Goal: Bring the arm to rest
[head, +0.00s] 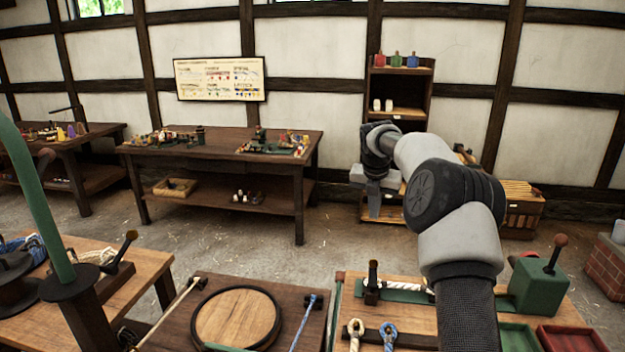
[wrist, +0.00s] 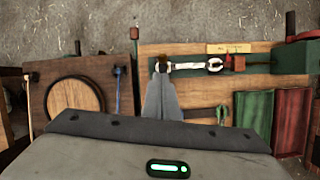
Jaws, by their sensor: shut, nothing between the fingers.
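My arm reaches up from the lower right of the head view, bent at the elbow. My gripper (head: 374,200) points down above the far side of the right-hand bench, clear of everything around it. In the wrist view my gripper (wrist: 163,85) shows its fingers together, with nothing between them. Below it in that view is the wooden bench (wrist: 160,50) with a white rope (wrist: 190,66) on a green base. The fingertips overlap the left end of this rope in the picture. They appear to be above it, not touching.
A green winding block (head: 540,287) with a handle stands on the right bench beside green and red trays (head: 570,338). A round wooden disc (head: 236,318) lies on the middle bench. A long table (head: 220,143) and a shelf (head: 402,100) stand at the back. Open floor lies between.

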